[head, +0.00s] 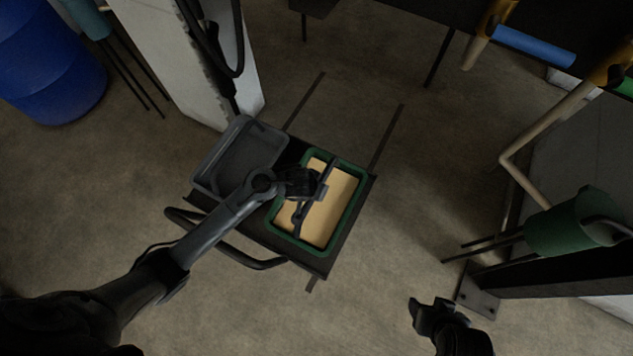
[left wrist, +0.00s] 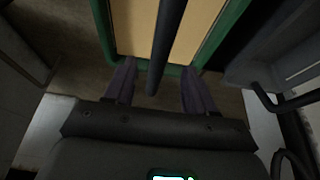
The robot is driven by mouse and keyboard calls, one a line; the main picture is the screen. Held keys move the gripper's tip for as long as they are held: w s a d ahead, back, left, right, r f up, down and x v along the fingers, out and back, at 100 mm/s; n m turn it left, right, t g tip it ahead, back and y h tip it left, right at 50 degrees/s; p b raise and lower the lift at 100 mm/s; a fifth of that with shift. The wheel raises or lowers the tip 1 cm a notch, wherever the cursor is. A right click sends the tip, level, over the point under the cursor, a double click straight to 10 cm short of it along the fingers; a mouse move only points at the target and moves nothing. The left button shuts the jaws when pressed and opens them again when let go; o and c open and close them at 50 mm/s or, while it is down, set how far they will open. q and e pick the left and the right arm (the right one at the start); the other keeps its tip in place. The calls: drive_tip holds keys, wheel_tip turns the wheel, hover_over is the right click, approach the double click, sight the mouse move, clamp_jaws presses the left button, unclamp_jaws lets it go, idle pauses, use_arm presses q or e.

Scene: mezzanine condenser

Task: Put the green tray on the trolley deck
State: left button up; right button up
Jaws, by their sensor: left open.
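The green tray (head: 349,214) has a tan load inside and a dark bar handle (left wrist: 163,45) running across it. In the head view it rests on the right part of the dark trolley deck (head: 262,232). My left gripper (head: 321,192) is over the tray's middle, beside the handle. In the left wrist view, the left gripper (left wrist: 157,72) is open with one finger on each side of the bar's end, near the green rim; contact cannot be told. My right gripper (head: 428,313) is away from the trolley at lower right, small and dark; its jaw gap is unclear.
A grey tray (head: 213,160) sits on the deck's left part. A pale column (head: 200,70) stands behind the trolley. A blue drum (head: 50,65) is at upper left. Floor between is open.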

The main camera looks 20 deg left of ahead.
use_arm(q)
drive_tip(key=p+v, duration=0.3)
drive_tip(key=v, duration=0.2)
drive_tip(key=shift+r, duration=0.25)
drive_tip(key=shift+s+r+p, duration=0.25)
drive_tip(key=shift+r+p, duration=0.1)
drive_tip(key=shift+r, duration=0.05)
drive_tip(key=s+a+r, duration=0.3)
drive_tip(key=s+r, duration=0.1)
drive_tip(key=s, duration=0.5)
drive_tip(key=s+a+r+m+g, duration=0.1)
drive_tip(key=s+a+r, duration=0.2)
drive_tip(key=s, duration=0.6)
drive_tip(key=shift+a+r, duration=0.35)
drive_tip(key=shift+r, duration=0.3)
drive_tip(key=shift+r, duration=0.1)
